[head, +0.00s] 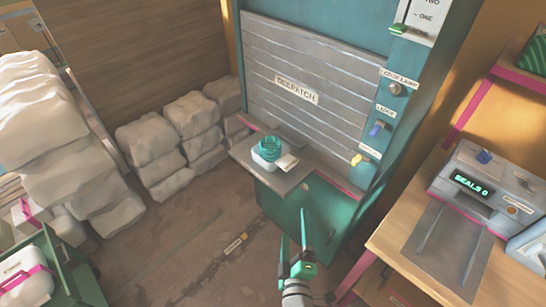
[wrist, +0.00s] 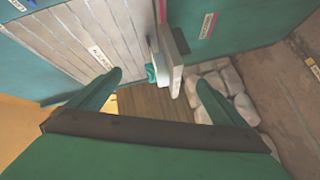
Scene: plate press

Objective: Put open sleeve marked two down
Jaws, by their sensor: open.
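A white block-like item with a teal ringed top (head: 269,150) sits on the grey shelf (head: 297,177) below the despatch shutter. A small pale tag (head: 287,162) lies beside it, too small to read. I cannot tell whether this is the sleeve marked two. My gripper (head: 293,224) is open and empty, in front of the teal cabinet below the shelf and apart from the item. In the wrist view, both fingers of my gripper (wrist: 159,78) are spread with nothing between them. The shelf's edge and a bit of teal (wrist: 151,73) show beyond them.
A despatch shutter (head: 310,85) stands behind the shelf, with labelled buttons (head: 377,130) on its right post. White sacks (head: 150,145) are stacked at left. A green crate (head: 60,270) stands front left. A bench (head: 400,255) with a "SEALS 0" machine (head: 480,185) is at right.

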